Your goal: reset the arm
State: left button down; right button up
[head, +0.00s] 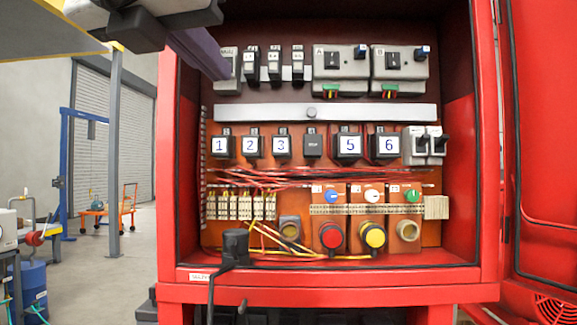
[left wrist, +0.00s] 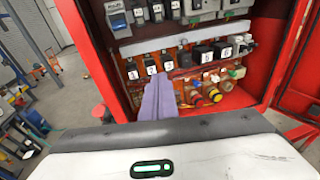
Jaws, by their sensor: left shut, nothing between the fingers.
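My left arm comes in from the top left of the head view. Its left gripper (head: 216,70) has purple-grey fingers pressed together, with nothing between them. The fingertips are in front of the upper left of the open red cabinet (head: 170,190), overlapping the grey analog module (head: 228,68) at the edge of the top row. In the left wrist view, the shut fingers (left wrist: 158,88) point towards the cabinet's lower rows, and their tips appear below the numbered relays. I cannot tell how far the tips are from the panel. My right gripper is not in view.
The cabinet door (head: 545,130) stands open at the right. Numbered black relays (head: 348,146) fill the middle row. Red and yellow buttons (head: 374,237) sit below. A black plug (head: 236,245) with a cable stands at the front sill. Open floor (head: 110,270) lies to the left.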

pick_arm(q)
jog(key=s+d+f+m+g+h+p, duration=0.3)
jog(key=d+f+g+h, duration=1.35)
jog(key=f, duration=0.55)
jog(key=w+a+f+n+t+p, duration=0.1)
jog(key=w+a+f+n+t, duration=0.3)
jog(key=n+t, duration=0.45)
jog(key=w+a+f+n+t+p, duration=0.1)
jog(key=w+a+f+n+t, duration=0.25)
jog(key=f+n+t, duration=0.5)
jog(key=a+f+n+t+y+p, duration=0.1)
jog(key=a+f+n+y, duration=0.3)
jog(key=f+n+y, duration=0.25)
jog(key=a+f+n+t+y, duration=0.1)
jog(key=a+f+n+y, duration=0.35)
jog(key=f+n, duration=0.35)
jog(key=s+a+f+n+g+y+p, duration=0.1)
jog(key=s+a+f+n+g+y, duration=0.2)
jog(key=f, duration=0.5)
jog(key=s+a+f+n+g+y, duration=0.1)
jog(key=s+f+n+y, duration=0.1)
jog(key=s+f, duration=0.5)
jog(key=s+a+f+n+g+y, duration=0.1)
jog(key=s+a+f+n+g, duration=0.2)
jog(key=s+f, duration=1.1)
jog(key=f+g+p, duration=0.1)
jog(key=g, duration=0.2)
